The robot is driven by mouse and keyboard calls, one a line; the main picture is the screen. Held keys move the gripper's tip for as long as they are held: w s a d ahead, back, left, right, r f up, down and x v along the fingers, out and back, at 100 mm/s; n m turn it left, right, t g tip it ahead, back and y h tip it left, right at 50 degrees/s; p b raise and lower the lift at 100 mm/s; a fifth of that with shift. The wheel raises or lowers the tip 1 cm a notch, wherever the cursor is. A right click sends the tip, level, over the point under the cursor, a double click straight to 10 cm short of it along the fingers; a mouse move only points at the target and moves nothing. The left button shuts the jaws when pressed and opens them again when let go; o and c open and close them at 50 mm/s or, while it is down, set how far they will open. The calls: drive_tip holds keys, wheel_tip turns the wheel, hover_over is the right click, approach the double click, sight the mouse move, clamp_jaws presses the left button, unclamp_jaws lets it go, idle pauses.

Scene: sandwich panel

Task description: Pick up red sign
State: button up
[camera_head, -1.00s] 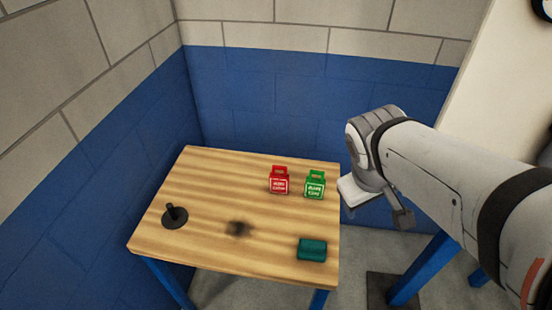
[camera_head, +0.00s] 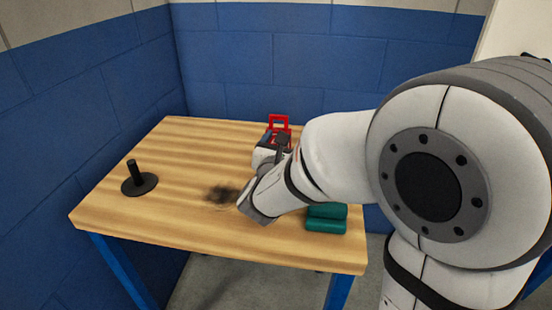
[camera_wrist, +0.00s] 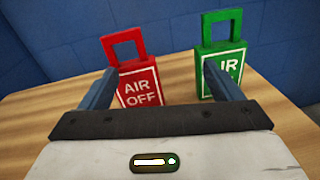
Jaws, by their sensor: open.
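The red sign (camera_wrist: 139,83) stands upright on the table in the wrist view, with a square loop handle on top and white "AIR OFF" lettering. In the head view only its red handle and upper edge (camera_head: 279,122) show behind my arm. The green sign (camera_wrist: 221,57) stands to its right in the wrist view, partly covered by my right finger. It is hidden behind my arm in the head view. My gripper (camera_wrist: 160,85) is open and empty in front of the signs, with the red sign between the fingers' lines, nearer the left finger.
The wooden table (camera_head: 130,205) stands against blue walls. A black round base with a short post (camera_head: 135,180) is at the table's left. A teal block (camera_head: 326,218) lies near the front right, below my arm. A dark smudge (camera_head: 221,194) marks the middle.

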drive_tip(key=a, duration=0.1)
drive_tip(key=a+f+n+y, duration=0.1)
drive_tip(key=a+f+n+b, duration=0.1)
drive_tip(key=shift+w+f+t+y, duration=0.1)
drive_tip(key=shift+w+t+y, duration=0.25)
drive_tip(key=shift+t+y, duration=0.05)
drive_tip(key=shift+w+a, duration=0.2)
drive_tip(key=shift+w, duration=0.1)
drive_tip(key=w, duration=0.2)
drive_tip(key=w+d+b, duration=0.1)
drive_tip(key=w, duration=0.4)
drive_tip(key=shift+d+b, duration=0.35)
drive_tip(key=shift+b, duration=0.05)
drive_tip(key=c, duration=1.1)
